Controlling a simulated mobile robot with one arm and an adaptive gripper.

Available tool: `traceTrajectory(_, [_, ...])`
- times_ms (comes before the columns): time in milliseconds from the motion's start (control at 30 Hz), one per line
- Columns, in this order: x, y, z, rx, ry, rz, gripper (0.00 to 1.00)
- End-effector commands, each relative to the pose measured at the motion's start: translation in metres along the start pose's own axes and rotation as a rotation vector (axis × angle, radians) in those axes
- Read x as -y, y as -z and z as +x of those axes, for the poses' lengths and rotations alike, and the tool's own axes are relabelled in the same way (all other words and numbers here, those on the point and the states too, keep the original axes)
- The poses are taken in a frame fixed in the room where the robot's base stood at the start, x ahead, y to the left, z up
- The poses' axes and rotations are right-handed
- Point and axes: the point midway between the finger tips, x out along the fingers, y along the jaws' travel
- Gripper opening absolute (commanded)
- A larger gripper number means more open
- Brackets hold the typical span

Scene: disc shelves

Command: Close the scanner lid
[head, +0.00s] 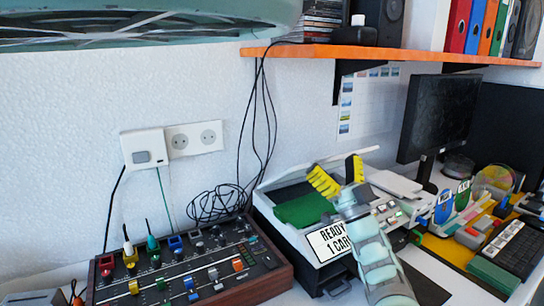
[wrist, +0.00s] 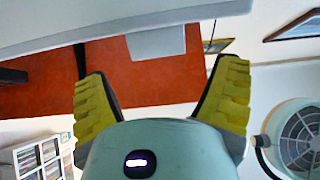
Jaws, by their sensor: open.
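The scanner (head: 382,210) is a pale box on the desk, mid-right in the head view, with a sign reading "READY 1 CAR…" on its front. Its lid (head: 366,152) shows as a thin pale edge raised along the back, above the body; much of it is hidden by my gripper. A green item (head: 303,209) lies on the scanner's left part. My gripper (head: 335,166) is open, its yellow fingers spread and empty over the scanner, in front of the lid edge. In the wrist view my gripper (wrist: 165,85) is also open, below a pale slab that may be the lid.
A mixer (head: 185,268) stands left of the scanner, with black cables (head: 215,203) behind it. An orange shelf (head: 400,53) overhangs the back. A monitor (head: 440,112), a keyboard (head: 508,248) and small desk items crowd the right side.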

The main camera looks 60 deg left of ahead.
Motion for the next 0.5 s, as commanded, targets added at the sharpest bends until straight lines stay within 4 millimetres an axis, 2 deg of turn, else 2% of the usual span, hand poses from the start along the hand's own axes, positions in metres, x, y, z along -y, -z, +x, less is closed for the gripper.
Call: traceTrajectory(500, [-0.001, 0.052, -0.052, 0.001, -0.003, -0.004, 0.87])
